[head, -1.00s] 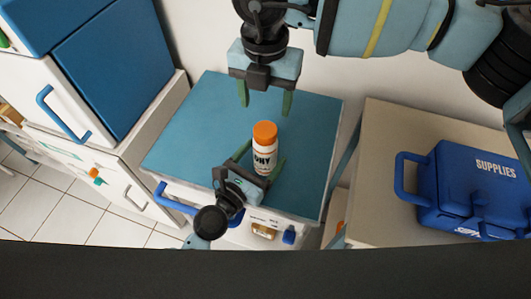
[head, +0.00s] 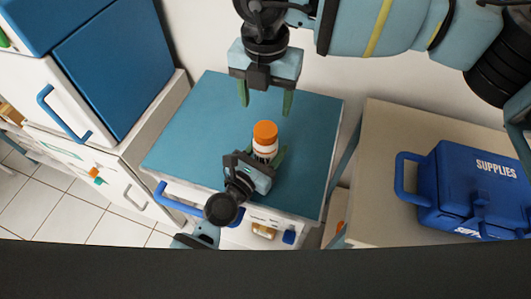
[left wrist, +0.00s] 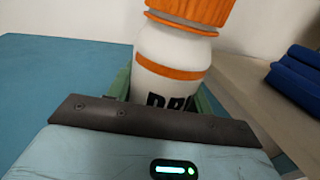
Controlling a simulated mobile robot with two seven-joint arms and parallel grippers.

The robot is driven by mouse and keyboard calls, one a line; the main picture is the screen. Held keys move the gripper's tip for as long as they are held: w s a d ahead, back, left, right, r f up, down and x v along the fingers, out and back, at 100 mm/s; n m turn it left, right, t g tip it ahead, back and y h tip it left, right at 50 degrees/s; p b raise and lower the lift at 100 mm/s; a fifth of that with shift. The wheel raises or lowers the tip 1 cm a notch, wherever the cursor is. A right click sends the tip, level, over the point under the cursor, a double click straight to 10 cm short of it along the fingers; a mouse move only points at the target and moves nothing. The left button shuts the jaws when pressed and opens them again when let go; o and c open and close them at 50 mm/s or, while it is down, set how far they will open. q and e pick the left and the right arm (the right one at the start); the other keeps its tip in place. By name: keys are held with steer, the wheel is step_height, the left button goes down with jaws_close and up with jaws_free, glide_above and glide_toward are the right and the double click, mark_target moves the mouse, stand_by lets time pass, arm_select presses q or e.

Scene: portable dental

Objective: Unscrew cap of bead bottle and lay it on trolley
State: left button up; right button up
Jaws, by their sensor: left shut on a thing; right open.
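The bead bottle (head: 265,150) stands upright on the blue top of the trolley (head: 205,125), white with an orange cap (head: 265,132) on it. My left gripper (head: 268,162) is shut on the bottle's body from the front, below the cap, and hides its lower part. In the left wrist view the bottle (left wrist: 172,62) rises between the green fingers, with black lettering partly hidden and the cap (left wrist: 192,12) cut off by the top edge. My right gripper (head: 266,102) is open and empty, fingers pointing down, behind and above the bottle.
A blue supplies case (head: 470,185) sits on a beige surface (head: 375,200) to the right. A white cabinet with blue panels (head: 110,75) stands at the left. The trolley top left of the bottle is clear. A wall is behind.

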mark_target(265, 129)
arm_select(q)
jaws_close()
arm_select(e)
steer(key=m, duration=0.4)
steer(key=shift+m, duration=0.3)
steer(key=shift+f, duration=4)
